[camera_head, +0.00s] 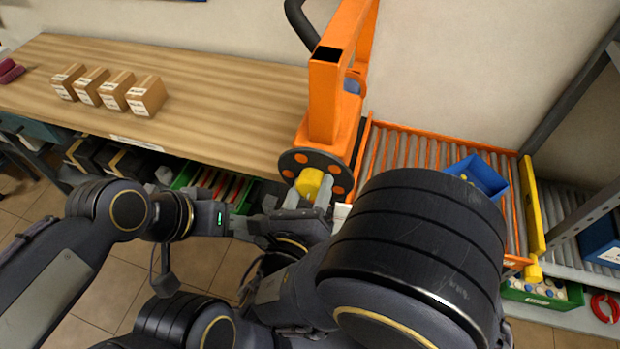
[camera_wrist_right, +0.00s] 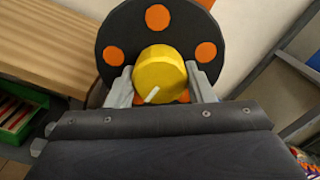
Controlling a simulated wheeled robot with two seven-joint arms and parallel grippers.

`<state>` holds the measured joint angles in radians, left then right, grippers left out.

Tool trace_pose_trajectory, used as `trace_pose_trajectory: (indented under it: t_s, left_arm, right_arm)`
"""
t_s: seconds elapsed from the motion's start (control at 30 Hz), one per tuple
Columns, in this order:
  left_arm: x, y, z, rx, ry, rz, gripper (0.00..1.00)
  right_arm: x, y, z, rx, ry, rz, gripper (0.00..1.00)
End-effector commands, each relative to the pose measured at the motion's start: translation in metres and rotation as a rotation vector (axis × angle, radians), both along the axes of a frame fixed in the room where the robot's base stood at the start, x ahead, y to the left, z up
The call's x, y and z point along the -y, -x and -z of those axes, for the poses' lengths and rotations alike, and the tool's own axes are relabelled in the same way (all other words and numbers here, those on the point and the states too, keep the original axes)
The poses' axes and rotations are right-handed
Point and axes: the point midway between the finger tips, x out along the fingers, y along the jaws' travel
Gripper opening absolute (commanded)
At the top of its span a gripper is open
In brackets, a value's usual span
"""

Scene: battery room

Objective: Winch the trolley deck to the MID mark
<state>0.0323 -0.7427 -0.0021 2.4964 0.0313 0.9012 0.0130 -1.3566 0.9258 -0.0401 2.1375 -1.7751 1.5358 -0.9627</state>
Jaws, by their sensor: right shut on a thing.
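The orange trolley mast (camera_head: 325,105) stands at the centre of the head view. A dark winch disc with orange round spots (camera_head: 295,161) is on its near side, with a yellow knob (camera_head: 309,181) at its middle. My right gripper (camera_head: 310,190) is shut on the yellow knob. The right wrist view shows the knob (camera_wrist_right: 160,73) between my two grey fingers, in front of the disc (camera_wrist_right: 125,40). The orange-edged roller deck (camera_head: 405,150) lies right of the mast, partly hidden by my arm. My left gripper (camera_head: 258,226) is left of the winch; its fingertips are unclear. I see no readable MID mark.
A wooden bench (camera_head: 210,90) with several small cartons (camera_head: 146,96) fills the left. A blue bin (camera_head: 484,175) sits on the rollers. A yellow bar (camera_head: 534,205) edges the deck at right, beside a grey rack (camera_head: 590,215). Tiled floor is below.

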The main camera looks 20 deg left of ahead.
Motion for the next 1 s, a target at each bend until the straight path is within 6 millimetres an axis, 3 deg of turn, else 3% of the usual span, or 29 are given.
trace_pose_trajectory:
  t_s: [0.3, 0.87, 0.9, 1.0]
  left_arm:
    - [0.000, 0.000, -0.017, 0.000, 0.000, 0.000, 0.36]
    - [0.000, 0.000, -0.019, 0.000, 0.000, 0.000, 0.36]
    - [0.000, 0.000, -0.019, 0.000, 0.000, 0.000, 0.36]
    - [0.000, 0.000, -0.019, 0.000, 0.000, 0.000, 0.36]
  right_arm:
    - [0.001, 0.000, 0.001, -0.010, 0.139, 0.000, 0.25]
    - [0.001, 0.000, 0.002, -0.011, 0.170, 0.000, 0.25]
    - [0.001, 0.000, 0.002, -0.012, 0.170, 0.000, 0.49]
    - [0.001, 0.000, 0.002, -0.009, 0.169, 0.000, 0.62]
